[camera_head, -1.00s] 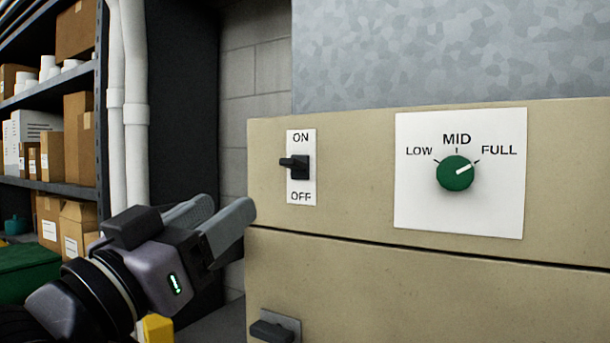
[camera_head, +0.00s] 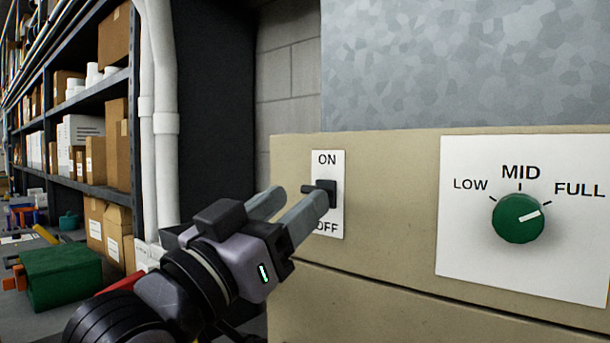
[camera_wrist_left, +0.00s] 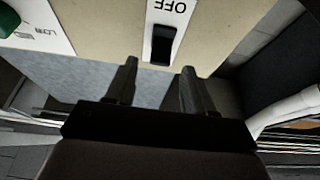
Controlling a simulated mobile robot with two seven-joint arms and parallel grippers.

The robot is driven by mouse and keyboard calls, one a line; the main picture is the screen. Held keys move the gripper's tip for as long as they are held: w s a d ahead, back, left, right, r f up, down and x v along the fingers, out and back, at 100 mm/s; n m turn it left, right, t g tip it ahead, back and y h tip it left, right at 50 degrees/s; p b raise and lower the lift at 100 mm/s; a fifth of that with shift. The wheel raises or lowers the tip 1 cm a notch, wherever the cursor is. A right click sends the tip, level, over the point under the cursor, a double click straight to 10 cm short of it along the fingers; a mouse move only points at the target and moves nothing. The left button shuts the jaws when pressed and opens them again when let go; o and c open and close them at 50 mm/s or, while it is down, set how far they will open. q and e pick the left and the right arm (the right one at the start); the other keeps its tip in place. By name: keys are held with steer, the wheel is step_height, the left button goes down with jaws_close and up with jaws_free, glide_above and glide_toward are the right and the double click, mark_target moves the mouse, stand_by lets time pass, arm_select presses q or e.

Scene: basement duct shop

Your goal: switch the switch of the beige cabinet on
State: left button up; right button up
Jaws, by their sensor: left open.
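The beige cabinet (camera_head: 385,175) fills the right of the head view. Its black switch (camera_head: 326,188) sits on a white plate marked ON above and OFF below; its lever sticks out to the left, and I cannot tell which setting it is in. In the left wrist view the switch (camera_wrist_left: 162,45) appears upside down, just beyond and between the fingertips. My left gripper (camera_head: 298,197) is open and empty, close to the switch; its nearer finger partly covers the OFF label. I cannot tell whether it touches the lever. My right gripper is out of view.
A green dial (camera_head: 518,218) marked LOW, MID, FULL is to the right of the switch, pointing between MID and FULL. White pipes (camera_head: 160,120) and a shelf with boxes (camera_head: 92,160) stand at left. A green box (camera_head: 62,275) is at lower left.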

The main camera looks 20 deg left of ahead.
mark_target(308, 189)
arm_select(q)
steer(key=shift+x, duration=1.7)
steer(key=shift+f, duration=0.1)
jaws_close()
steer(key=shift+r+g+p, duration=0.3)
steer(key=shift+r+p, duration=0.05)
steer(key=shift+p, duration=0.35)
steer(key=shift+g+y+p, duration=0.3)
steer(key=shift+p, duration=0.05)
jaws_free()
